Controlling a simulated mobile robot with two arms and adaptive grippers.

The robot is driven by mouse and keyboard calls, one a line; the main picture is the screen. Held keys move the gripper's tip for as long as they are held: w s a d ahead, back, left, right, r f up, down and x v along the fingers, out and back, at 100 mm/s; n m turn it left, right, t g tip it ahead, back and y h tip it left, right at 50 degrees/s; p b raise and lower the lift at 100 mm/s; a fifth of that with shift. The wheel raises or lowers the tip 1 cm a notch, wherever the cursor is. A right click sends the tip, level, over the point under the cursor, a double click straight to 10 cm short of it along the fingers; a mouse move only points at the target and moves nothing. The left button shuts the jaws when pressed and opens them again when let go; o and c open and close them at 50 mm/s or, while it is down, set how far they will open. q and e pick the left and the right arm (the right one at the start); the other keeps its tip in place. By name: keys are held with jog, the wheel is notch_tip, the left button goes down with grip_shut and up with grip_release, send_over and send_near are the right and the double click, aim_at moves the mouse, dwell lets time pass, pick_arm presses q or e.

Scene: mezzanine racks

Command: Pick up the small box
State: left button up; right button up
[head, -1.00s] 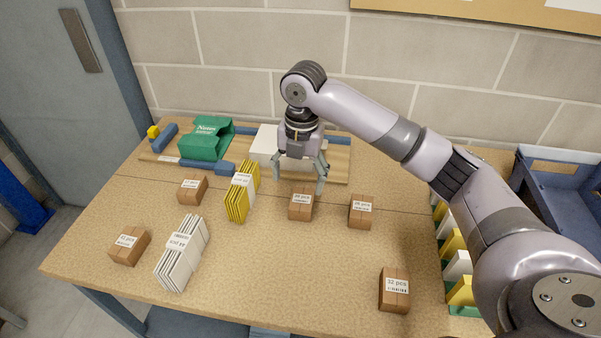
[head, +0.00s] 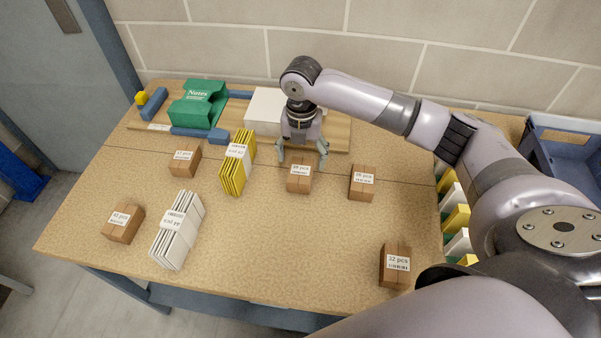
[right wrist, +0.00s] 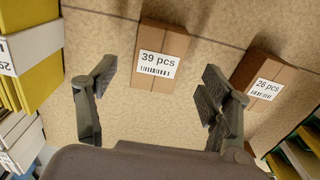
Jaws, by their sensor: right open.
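Several small brown cardboard boxes with white labels stand on the table. The box labelled "39 pcs" (head: 299,180) is nearest to my right gripper (head: 302,157), which hangs just behind and above it. My right gripper is open and empty, fingers spread apart. In the right wrist view the "39 pcs" box (right wrist: 161,50) lies ahead, between the lines of the two fingers (right wrist: 157,80), not touched by them. The "26 pcs" box (right wrist: 267,86) is to the right there, beyond the right finger; it also shows in the head view (head: 362,183). My left gripper is out of view.
Other boxes stand at left (head: 184,160), front left (head: 123,224) and front right (head: 396,266). A yellow bundle (head: 237,165) and a white bundle (head: 176,232) lie left of the gripper. A green Notes holder (head: 197,105) is behind. The table middle (head: 290,240) is clear.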

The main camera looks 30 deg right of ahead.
aim_at(301, 168)
jog(key=shift+f+p, duration=0.55)
jog(key=shift+f, duration=2.35)
jog(key=shift+c, duration=0.5)
jog(key=c, duration=1.2)
jog(key=shift+w+r, duration=0.1)
